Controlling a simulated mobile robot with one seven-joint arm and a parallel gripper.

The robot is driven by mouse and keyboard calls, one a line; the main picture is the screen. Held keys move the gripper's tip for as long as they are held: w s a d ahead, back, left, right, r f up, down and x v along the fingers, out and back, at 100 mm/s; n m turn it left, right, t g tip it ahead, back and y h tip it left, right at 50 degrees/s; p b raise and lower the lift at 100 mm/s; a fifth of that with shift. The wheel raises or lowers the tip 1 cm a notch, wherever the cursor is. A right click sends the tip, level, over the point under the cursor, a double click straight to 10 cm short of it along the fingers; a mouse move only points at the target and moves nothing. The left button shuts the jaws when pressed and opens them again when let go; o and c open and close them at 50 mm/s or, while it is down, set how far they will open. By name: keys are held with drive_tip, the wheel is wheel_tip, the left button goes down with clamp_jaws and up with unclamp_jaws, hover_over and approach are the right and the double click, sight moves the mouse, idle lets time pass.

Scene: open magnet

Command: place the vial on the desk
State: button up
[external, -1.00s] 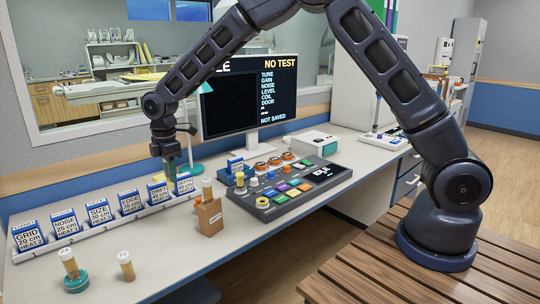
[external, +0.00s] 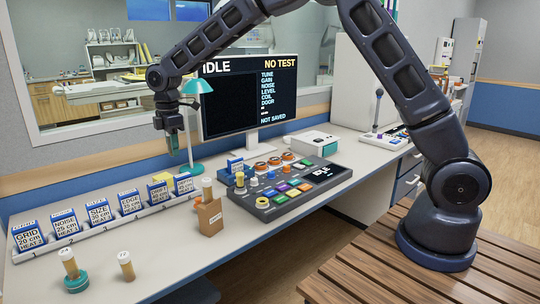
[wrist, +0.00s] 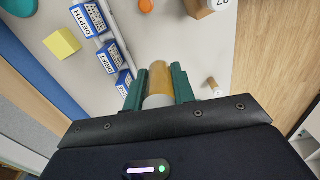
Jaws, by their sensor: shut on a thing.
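My gripper (external: 173,142) hangs above the back of the desk (external: 110,235), over the row of labelled blocks. In the wrist view its green fingers (wrist: 160,88) are shut on a vial (wrist: 163,65) with an amber body and a pale end. In the external view the held vial is hard to make out between the fingers. Another vial (external: 69,264) stands in a green ring at the front left. One more vial (external: 126,266) stands upright on the desk beside it. A further vial (external: 207,188) stands in a brown box (external: 209,217).
A white rack (external: 105,225) holds several blue-and-white blocks along the back. A yellow cube (wrist: 62,42) is beside the rack. A button console (external: 290,187), a lamp (external: 195,110) and a monitor (external: 250,100) are to the right. The front left desk has bare room.

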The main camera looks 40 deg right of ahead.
drive_tip(key=w+d+m, duration=0.2)
drive_tip(key=w+d, duration=0.3)
drive_tip(key=d, duration=0.6)
drive_tip(key=w+d+m, duration=0.2)
drive_tip(key=w+d, duration=0.2)
drive_tip(key=d, duration=0.6)
drive_tip(key=w+d+m, duration=0.2)
drive_tip(key=w+d, duration=0.3)
drive_tip(key=d, duration=0.6)
drive_tip(key=w+d+m, duration=0.2)
drive_tip(key=d, duration=1.3)
drive_tip(key=m, duration=1)
hover_over(361, 153)
drive_tip(key=f, duration=1.9)
drive_tip(key=shift+d+f, duration=0.2)
drive_tip(key=shift+f, duration=0.05)
drive_tip(key=shift+w+f, duration=0.1)
drive_tip(key=shift+f, duration=2.6)
